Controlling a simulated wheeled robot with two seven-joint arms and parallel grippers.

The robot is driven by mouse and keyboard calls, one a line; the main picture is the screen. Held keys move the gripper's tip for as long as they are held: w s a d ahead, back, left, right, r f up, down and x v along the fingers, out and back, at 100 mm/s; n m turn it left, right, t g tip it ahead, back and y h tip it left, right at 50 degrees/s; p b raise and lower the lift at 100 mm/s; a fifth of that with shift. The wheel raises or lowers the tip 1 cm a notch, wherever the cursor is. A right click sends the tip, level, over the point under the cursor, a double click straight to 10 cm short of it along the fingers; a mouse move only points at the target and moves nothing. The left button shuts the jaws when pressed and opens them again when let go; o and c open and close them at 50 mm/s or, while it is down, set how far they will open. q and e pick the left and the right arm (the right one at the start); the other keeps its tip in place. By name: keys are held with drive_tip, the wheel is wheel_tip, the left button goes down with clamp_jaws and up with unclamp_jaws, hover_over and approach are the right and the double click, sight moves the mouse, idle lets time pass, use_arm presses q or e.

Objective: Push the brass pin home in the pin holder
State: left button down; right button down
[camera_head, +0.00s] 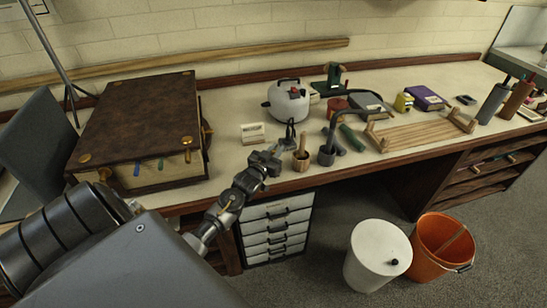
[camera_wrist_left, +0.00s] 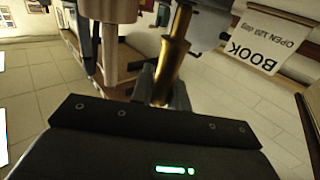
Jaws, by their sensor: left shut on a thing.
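My left gripper (camera_head: 277,148) reaches over the front edge of the bench, between the large brown book (camera_head: 140,115) and the wooden cup (camera_head: 301,162). In the left wrist view the left gripper (camera_wrist_left: 165,90) is shut on the brass pin (camera_wrist_left: 173,50), a gold-coloured rod with a wider collar. The pin's far end runs out of the top of that view. In the head view the pin is too small or hidden at the fingers. I cannot clearly make out the pin holder, or whether the pin touches it. My right gripper is not in view.
A white "BOOK OPEN 120 deg" card (camera_head: 253,133) stands behind the gripper. A dark pot with a curved lamp-like neck (camera_head: 326,155) stands to the right. A wooden frame (camera_head: 425,131) lies further right. A white bin (camera_head: 377,258) and an orange bucket (camera_head: 440,248) stand on the floor.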

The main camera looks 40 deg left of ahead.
use_arm(q)
drive_tip(key=shift+f+b, duration=0.5)
drive_tip(key=shift+f, duration=0.3)
drive_tip(key=shift+r+p, duration=0.1)
drive_tip(key=shift+p, duration=0.45)
idle(1.0)
idle(0.7)
idle(0.7)
drive_tip(key=shift+r+p, duration=0.1)
drive_tip(key=shift+p, duration=0.5)
idle(0.8)
drive_tip(key=shift+f, duration=0.3)
idle(0.7)
drive_tip(key=shift+a+r, duration=0.15)
drive_tip(key=shift+r, duration=0.05)
idle(1.0)
drive_tip(key=shift+f, duration=0.15)
idle(0.5)
